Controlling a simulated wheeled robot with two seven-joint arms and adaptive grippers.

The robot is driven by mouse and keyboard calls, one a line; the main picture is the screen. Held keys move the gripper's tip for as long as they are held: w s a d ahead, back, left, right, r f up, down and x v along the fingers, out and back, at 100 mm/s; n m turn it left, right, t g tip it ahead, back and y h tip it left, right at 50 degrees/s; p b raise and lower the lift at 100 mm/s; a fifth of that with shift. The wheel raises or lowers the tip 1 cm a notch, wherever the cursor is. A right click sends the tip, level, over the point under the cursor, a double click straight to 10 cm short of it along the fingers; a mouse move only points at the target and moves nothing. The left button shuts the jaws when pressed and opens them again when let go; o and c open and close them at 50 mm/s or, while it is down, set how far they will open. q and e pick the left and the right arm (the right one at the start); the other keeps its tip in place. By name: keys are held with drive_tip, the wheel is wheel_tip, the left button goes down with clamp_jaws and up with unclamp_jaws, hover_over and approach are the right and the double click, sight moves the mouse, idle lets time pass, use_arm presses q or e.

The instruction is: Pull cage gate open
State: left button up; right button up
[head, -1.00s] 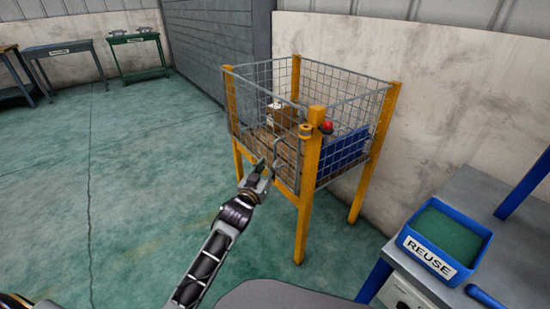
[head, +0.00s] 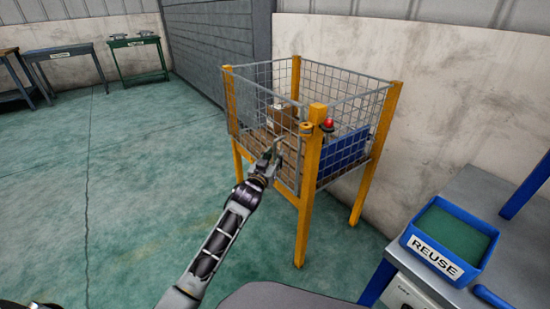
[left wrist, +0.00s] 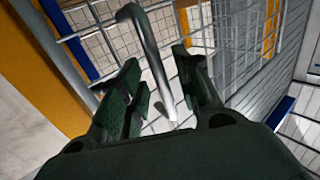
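The wire-mesh cage stands on yellow posts (head: 308,190). Its front-left mesh side, which looks like the gate (head: 250,112), stands in line with the posts and appears closed. A grey bent bar handle (left wrist: 150,60) shows in the left wrist view. My left gripper (head: 270,160) is at that gate in the head view. In the left wrist view its dark green fingers (left wrist: 163,92) are apart, one on each side of the handle. I cannot tell whether either finger touches it. My right gripper is not in view.
Inside the cage are a cardboard box (head: 283,117), a blue panel or bin (head: 343,152) and a red-topped item (head: 328,125). A bench with a blue REUSE tray (head: 448,238) stands at the right. Floor left of the cage is clear (head: 150,170).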

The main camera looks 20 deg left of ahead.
use_arm(q)
drive_tip(key=shift+w, duration=0.65)
clamp_jaws()
